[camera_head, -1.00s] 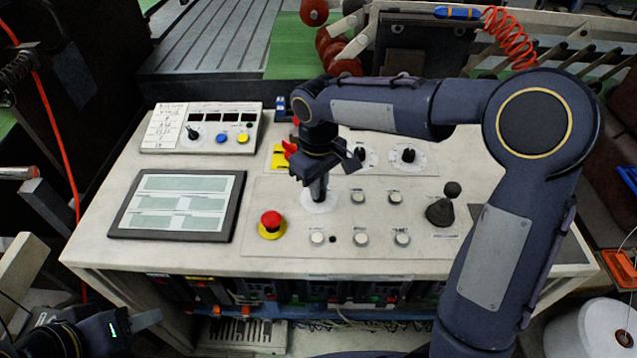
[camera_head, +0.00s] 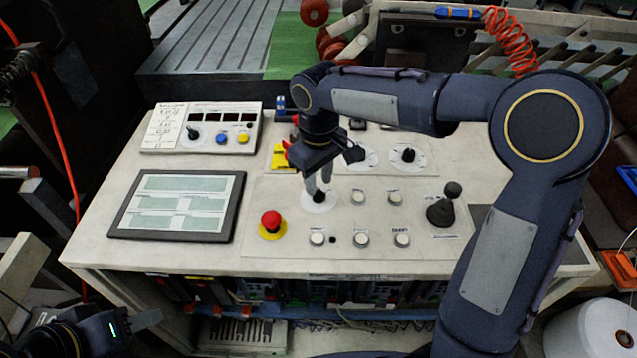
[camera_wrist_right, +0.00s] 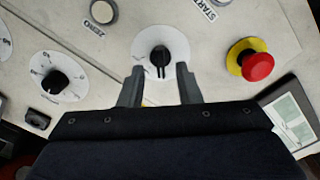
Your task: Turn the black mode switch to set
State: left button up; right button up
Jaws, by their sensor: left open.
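The black switch knob (camera_head: 319,197) stands on a round white dial in the middle of the panel. It also shows in the right wrist view (camera_wrist_right: 160,58), where its pale line points down toward my gripper; I cannot read its dial marks. I cannot tell from lettering that this is the mode switch. My right gripper (camera_head: 320,184) is just above the knob. In the wrist view its two fingers (camera_wrist_right: 158,86) are apart, with the knob beyond and between their tips, not gripped. My left gripper (camera_head: 140,321) is open and empty at the lower left, off the console.
A red emergency button (camera_head: 271,222) is left of the knob. White push buttons (camera_head: 361,239) lie in front and to the right. A black joystick (camera_head: 443,207), another dial knob (camera_head: 408,155), a flat screen (camera_head: 178,205) and a small control box (camera_head: 200,128) share the console.

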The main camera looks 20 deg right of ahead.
aim_at(319, 190)
notch_tip(319, 190, up, 6)
jog(key=shift+f, duration=0.2)
dwell(0.4)
jog(key=s+d+f+m+t+y, duration=0.2)
jog(key=s+d+m, duration=0.2)
jog(key=s, duration=0.7)
jog(key=s+d+f+m+t+y, duration=0.1)
jog(key=s+d+f+m+t, duration=0.1)
jog(key=s, duration=0.9)
jog(key=shift+s+d+f+m+t+y, duration=0.2)
jog(key=shift+d+m+t+y, duration=0.2)
jog(key=shift+d+m+t, duration=0.45)
